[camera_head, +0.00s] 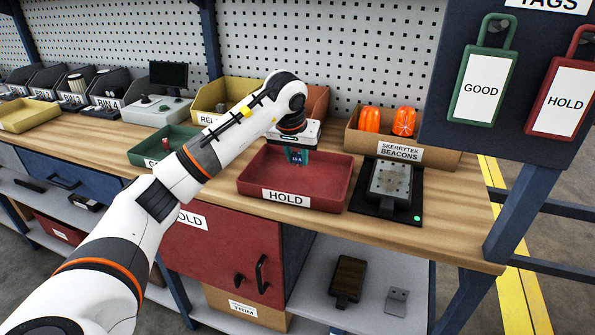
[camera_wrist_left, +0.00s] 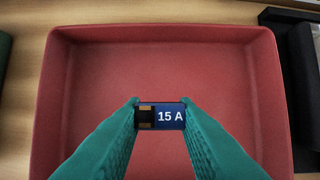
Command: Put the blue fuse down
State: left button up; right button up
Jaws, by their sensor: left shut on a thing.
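The blue fuse (camera_wrist_left: 170,116), marked "15 A", is gripped between the two green fingers of my left gripper (camera_wrist_left: 160,118) in the left wrist view. Below it lies the empty red tray labelled HOLD (camera_wrist_left: 60,110). In the head view the left gripper (camera_head: 297,158) points down over the back part of the red HOLD tray (camera_head: 318,205), with the fuse showing small and blue at its fingertips. The gap between the fuse and the tray floor is hard to judge. My right gripper does not show.
A green tray (camera_head: 150,155) stands left of the HOLD tray. A black device with a grey plate (camera_head: 391,182) and a green light stands close to its right. Behind are a yellow bin (camera_head: 208,100) and a cardboard box of orange beacons (camera_head: 440,155).

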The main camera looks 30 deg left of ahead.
aim_at(299, 177)
pick_arm(q)
jog(key=shift+s+d+f, duration=0.1)
jog(key=shift+f, duration=1.8)
jog(key=shift+f, duration=0.15)
jog(key=o, duration=0.9)
jog(key=shift+o, duration=0.2)
jog(key=v, duration=1.2)
jog(key=shift+r, duration=0.2)
